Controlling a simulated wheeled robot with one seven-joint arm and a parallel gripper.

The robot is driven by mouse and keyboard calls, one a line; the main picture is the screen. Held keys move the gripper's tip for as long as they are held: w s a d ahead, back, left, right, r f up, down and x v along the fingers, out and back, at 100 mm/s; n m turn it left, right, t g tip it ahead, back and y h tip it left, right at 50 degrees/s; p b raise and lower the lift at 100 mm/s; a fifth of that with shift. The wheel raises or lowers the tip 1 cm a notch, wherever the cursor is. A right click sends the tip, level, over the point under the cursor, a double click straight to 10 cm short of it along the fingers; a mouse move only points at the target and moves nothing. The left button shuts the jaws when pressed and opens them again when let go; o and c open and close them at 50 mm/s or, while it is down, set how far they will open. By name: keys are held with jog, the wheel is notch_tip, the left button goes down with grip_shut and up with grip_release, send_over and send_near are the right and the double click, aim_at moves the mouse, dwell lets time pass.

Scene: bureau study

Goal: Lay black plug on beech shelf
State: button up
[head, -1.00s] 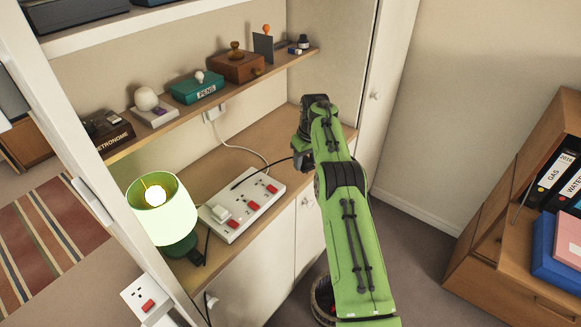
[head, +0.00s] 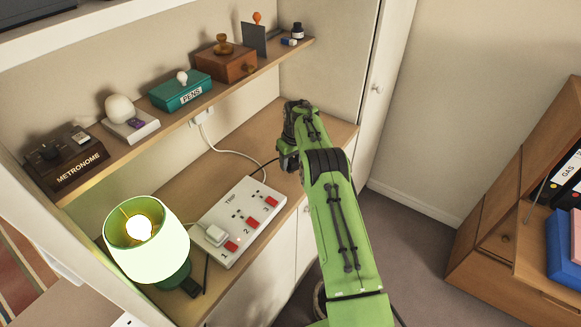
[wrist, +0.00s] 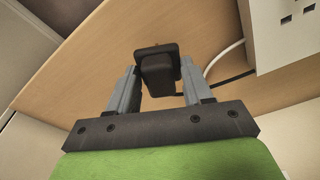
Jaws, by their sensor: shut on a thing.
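The black plug (wrist: 157,75) is between the grey fingers of my gripper (wrist: 158,88) in the wrist view, and the gripper is shut on it. The pale wooden beech shelf (head: 232,170) is the lower surface carrying the power strip; it also fills the background of the wrist view (wrist: 90,75). My gripper is over the right part of this shelf. I cannot tell whether the plug touches the wood. In the head view my green arm hides the plug and the fingers.
A white power strip (head: 238,222) with red switches and a white plug lies left of my gripper. A lit green lamp (head: 147,238) stands further left. A narrow upper shelf (head: 150,147) holds a metronome, pens box and wooden box. Cables (head: 238,150) cross the lower shelf.

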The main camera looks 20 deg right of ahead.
jog(key=shift+w+f, duration=0.2)
jog(key=shift+f, duration=0.95)
jog(key=shift+s+r, duration=0.15)
jog(key=shift+s, duration=0.05)
jog(key=o, duration=0.6)
jog(key=shift+f, duration=0.25)
jog(key=o, duration=0.5)
jog(key=shift+w, duration=0.1)
jog(key=shift+c, duration=0.2)
jog(key=shift+r, duration=0.1)
